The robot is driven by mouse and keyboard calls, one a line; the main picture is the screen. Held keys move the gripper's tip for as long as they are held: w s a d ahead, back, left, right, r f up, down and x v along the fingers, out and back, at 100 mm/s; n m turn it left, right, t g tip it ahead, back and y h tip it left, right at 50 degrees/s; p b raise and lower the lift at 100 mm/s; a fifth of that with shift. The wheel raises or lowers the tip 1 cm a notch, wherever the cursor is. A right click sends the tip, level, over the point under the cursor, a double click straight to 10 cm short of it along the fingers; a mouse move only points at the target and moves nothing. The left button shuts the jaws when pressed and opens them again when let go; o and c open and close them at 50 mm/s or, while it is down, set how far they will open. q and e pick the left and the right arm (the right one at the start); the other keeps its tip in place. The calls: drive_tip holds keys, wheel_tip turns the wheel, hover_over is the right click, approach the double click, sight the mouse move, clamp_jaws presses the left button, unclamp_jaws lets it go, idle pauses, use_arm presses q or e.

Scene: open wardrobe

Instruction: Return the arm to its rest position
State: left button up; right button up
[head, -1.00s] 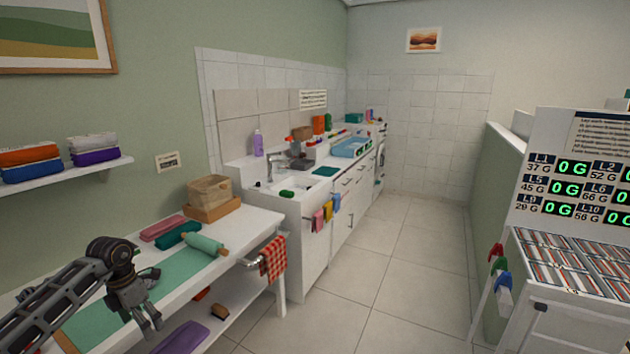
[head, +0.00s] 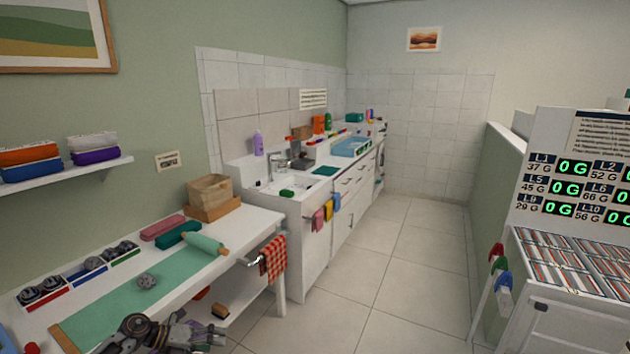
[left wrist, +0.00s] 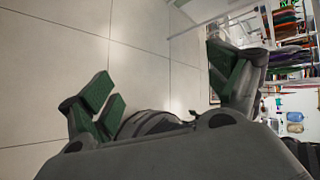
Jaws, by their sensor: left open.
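My left gripper (head: 190,334) is at the bottom edge of the head view, in front of the white table (head: 243,236) and low beside its front edge. Most of the arm is cut off by the frame. In the left wrist view the same gripper (left wrist: 160,88) has its green-padded fingers spread wide, with only pale floor tiles between them. It is open and holds nothing. My right gripper is not in view.
The aisle floor (head: 375,270) is clear.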

use_arm(q)
wheel_tip(320, 180, down, 14)
drive_tip(key=s+n+t+y, duration=0.1)
drive_tip(key=n+t, duration=0.6)
drive_tip(key=n, duration=0.5)
drive_tip(key=s+a+f+n+y, duration=0.25)
drive_tip(key=s+f+n, duration=0.3)
drive_tip(key=f, duration=0.35)
drive_tip(key=s+a+f+n+y, duration=0.2)
drive_tip(key=s+f+n+y, duration=0.3)
drive_tip(key=f, duration=0.3)
drive_tip(key=s+d+f+n+g, duration=0.1)
drive_tip(key=s+f+n+g, duration=0.2)
drive_tip(key=s, duration=1)
drive_tip(key=s+d+f+n+g+y, duration=0.1)
drive_tip(key=s+d+f+n+g, duration=0.1)
drive_tip(key=s+f, duration=0.7)
drive_tip(key=s+d+f+n+g+y, duration=0.1)
drive_tip(key=s+f+n+g, duration=0.3)
drive_tip(key=s, duration=1.4)
wheel_tip(320, 180, down, 2)
drive_tip(key=shift+d+n+g, duration=0.4)
drive_tip(key=shift+d+n, duration=0.05)
drive_tip(key=shift+d, duration=0.1)
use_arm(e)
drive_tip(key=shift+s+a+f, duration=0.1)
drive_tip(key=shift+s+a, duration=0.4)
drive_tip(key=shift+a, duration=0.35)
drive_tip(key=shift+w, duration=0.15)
